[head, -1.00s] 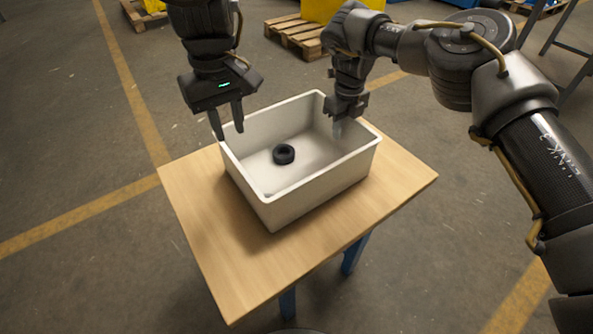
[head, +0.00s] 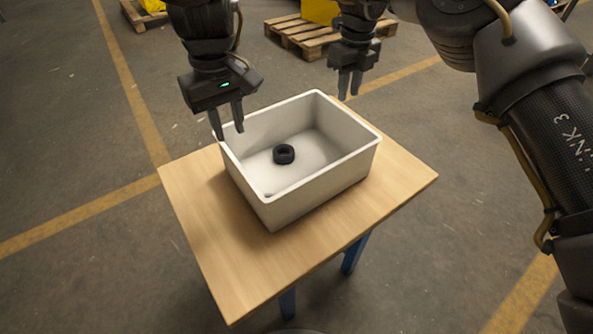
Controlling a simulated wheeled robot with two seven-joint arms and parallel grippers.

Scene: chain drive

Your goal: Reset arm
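My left gripper (head: 228,120) points down at the left rim of the white bin, its two fingers apart with nothing between them. My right gripper (head: 349,84) points down above and behind the bin's far right corner, clear of the rim. Its two fingers show a narrow gap and hold nothing that I can see. The white bin (head: 318,178) stands on the wooden table. A small black ring-shaped part (head: 284,154) lies on the bin floor, apart from both grippers.
The wooden table (head: 213,242) has bare surface in front of and to the right of the bin. A wooden pallet (head: 298,38) with a yellow object (head: 320,11) stands on the floor behind. Yellow lines mark the floor.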

